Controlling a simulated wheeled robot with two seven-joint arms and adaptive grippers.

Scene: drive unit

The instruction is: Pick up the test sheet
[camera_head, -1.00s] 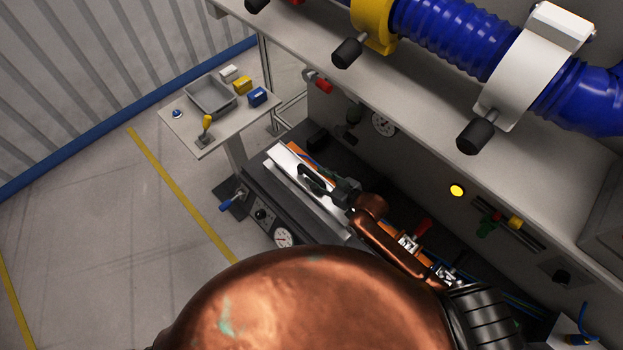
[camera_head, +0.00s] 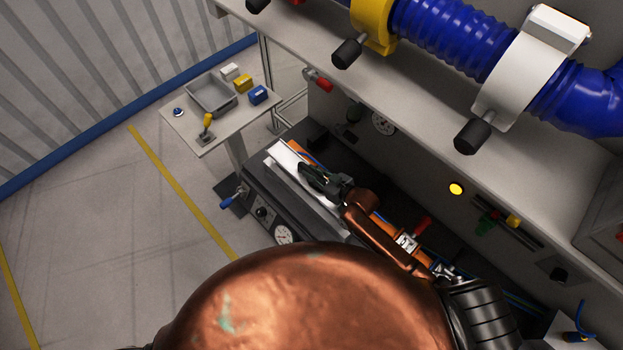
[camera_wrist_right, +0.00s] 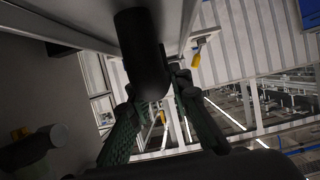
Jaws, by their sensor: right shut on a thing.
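The test sheet appears to be the pale flat plate (camera_head: 284,156) on the dark bench unit, low in the middle of the head view. My right gripper (camera_head: 311,176) is at its right side with its dark fingers close together. In the right wrist view a thick black cylindrical grip (camera_wrist_right: 143,55) sticks out from a pale flat surface, between the green-padded fingers of my right gripper (camera_wrist_right: 150,95). The gripper is shut on this grip, which seems to belong to the sheet. The fingers and arm hide part of the sheet. My left gripper is not in view.
A shelf (camera_head: 410,100) with a blue hose (camera_head: 450,33) and black knobs overhangs the bench. A side table (camera_head: 180,122) holds a grey tray (camera_head: 207,96). Floor at left is clear.

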